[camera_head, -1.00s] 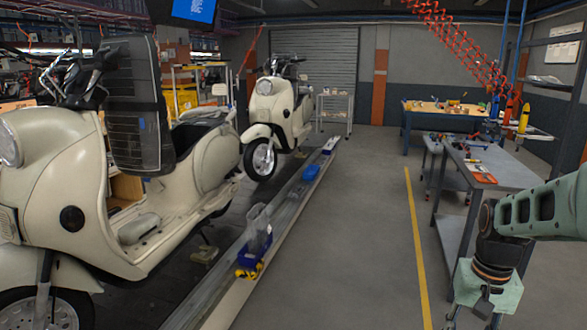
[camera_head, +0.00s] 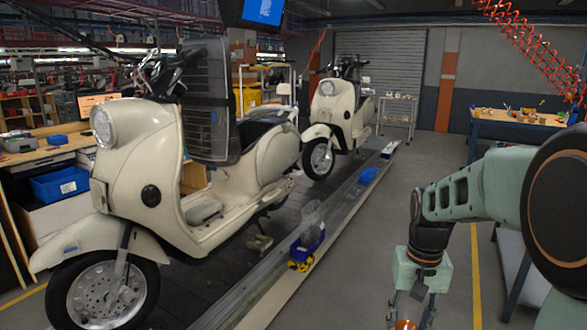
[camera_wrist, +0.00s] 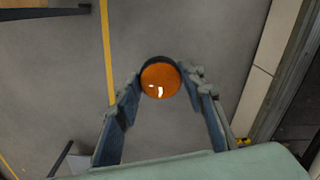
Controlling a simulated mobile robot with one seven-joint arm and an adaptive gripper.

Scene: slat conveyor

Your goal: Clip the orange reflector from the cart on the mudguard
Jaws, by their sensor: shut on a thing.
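The orange reflector (camera_wrist: 160,80) is a round disc with a dark rim. My gripper (camera_wrist: 162,88) is shut on it, one finger on each side, above the floor in the wrist view. In the head view my gripper (camera_head: 408,322) is at the bottom edge, with a bit of the orange reflector (camera_head: 406,325) showing. The near cream scooter stands on the conveyor at the left. Its front mudguard (camera_head: 98,247) covers the top of the front wheel, with a small blue mark on its side. The gripper is well to the right of the mudguard, apart from it.
The slat conveyor's edge rail (camera_head: 268,300) lies between my gripper and the scooter. A blue bin (camera_head: 308,243) with clear and yellow items sits on it. A second scooter (camera_head: 335,115) stands behind. The grey cart (camera_head: 512,265) is mostly hidden by my arm. Open floor lies around the yellow line.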

